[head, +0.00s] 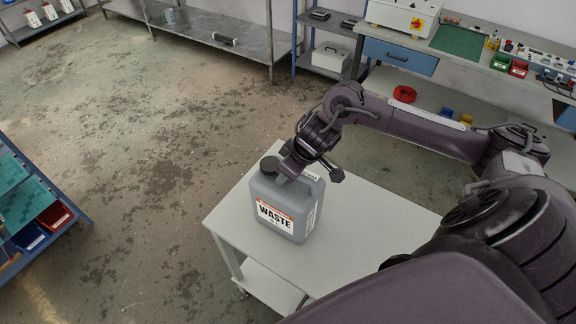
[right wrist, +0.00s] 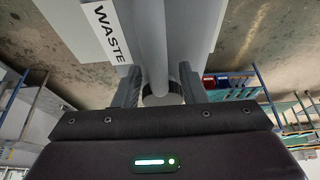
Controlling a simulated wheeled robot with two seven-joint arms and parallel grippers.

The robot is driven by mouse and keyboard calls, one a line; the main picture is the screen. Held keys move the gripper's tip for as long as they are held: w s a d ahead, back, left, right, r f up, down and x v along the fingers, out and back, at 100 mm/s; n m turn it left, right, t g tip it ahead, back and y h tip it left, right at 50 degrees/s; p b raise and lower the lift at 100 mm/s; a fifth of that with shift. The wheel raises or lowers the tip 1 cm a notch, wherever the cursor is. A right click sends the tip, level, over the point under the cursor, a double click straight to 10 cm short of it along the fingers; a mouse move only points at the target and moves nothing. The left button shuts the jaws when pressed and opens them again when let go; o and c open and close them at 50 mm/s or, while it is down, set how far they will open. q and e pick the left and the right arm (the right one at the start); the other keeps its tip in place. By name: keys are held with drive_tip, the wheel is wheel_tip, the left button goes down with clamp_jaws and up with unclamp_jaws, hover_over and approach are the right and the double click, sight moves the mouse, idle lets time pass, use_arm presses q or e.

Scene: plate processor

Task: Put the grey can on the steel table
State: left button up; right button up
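The grey can (head: 287,207), with a "WASTE" label and a dark cap, stands upright on a white table. My right gripper (head: 290,172) points down at its top, by the handle. In the right wrist view, the two fingers of my right gripper (right wrist: 160,88) stand apart, with the can's grey handle (right wrist: 152,40) between them; a gap shows beside the right finger. The finger tips are partly hidden in the head view. The steel table (head: 225,35) is a long grey bench along the back wall. My left gripper is not in view.
The white table (head: 365,220) is otherwise bare. A blue rack with bins (head: 52,214) stands at the left edge. A workbench with a blue drawer (head: 398,57) stands at the back right. Open floor (head: 150,120) lies between the white table and the steel table.

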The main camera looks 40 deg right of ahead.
drive_tip(key=b+v, duration=0.2)
drive_tip(key=v, duration=1)
drive_tip(key=shift+r, duration=0.15)
idle(0.3)
